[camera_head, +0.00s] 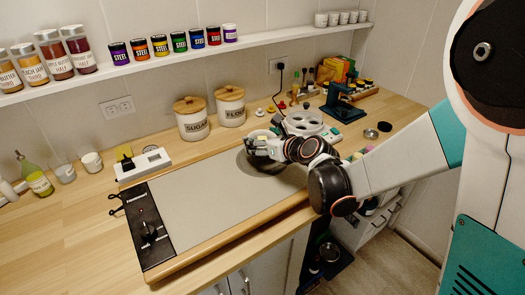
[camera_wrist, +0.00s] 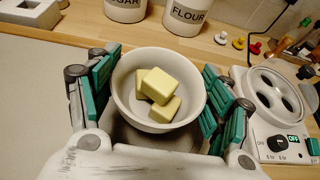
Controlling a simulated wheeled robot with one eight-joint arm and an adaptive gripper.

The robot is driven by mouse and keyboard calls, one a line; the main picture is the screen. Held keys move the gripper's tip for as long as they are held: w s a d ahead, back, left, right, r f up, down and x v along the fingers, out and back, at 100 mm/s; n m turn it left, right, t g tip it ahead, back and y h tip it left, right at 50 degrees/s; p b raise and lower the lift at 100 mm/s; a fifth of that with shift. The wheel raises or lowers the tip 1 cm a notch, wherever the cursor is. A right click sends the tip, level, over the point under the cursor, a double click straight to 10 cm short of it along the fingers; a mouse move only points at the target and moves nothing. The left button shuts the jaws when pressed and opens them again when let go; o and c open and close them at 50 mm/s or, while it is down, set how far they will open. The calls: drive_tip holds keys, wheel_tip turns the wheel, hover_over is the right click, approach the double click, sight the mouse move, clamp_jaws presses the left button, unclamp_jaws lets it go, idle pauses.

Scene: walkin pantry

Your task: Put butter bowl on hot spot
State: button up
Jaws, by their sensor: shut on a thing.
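The butter bowl (camera_wrist: 123,98) is white and holds several yellow butter blocks (camera_wrist: 160,88). In the wrist view it sits upright between the green-padded fingers of my gripper (camera_wrist: 155,95), which is shut on it. In the head view my gripper (camera_head: 262,147) is over the far right part of the grey warming plate (camera_head: 195,195), and the bowl is mostly hidden by it. A darker round hot spot (camera_head: 247,166) shows on the plate under and around the gripper. I cannot tell whether the bowl touches the plate.
A black panel with a knob (camera_head: 147,229) is at the plate's left end. Sugar (camera_head: 193,121) and flour (camera_head: 230,108) canisters stand behind the plate. A white appliance with round wells (camera_head: 302,124) is close to the right. The plate's left and middle are clear.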

drive_tip(key=shift+f+b, duration=0.55)
drive_tip(key=shift+f, duration=1.15)
drive_tip(key=shift+f, duration=0.15)
drive_tip(key=o, duration=1.2)
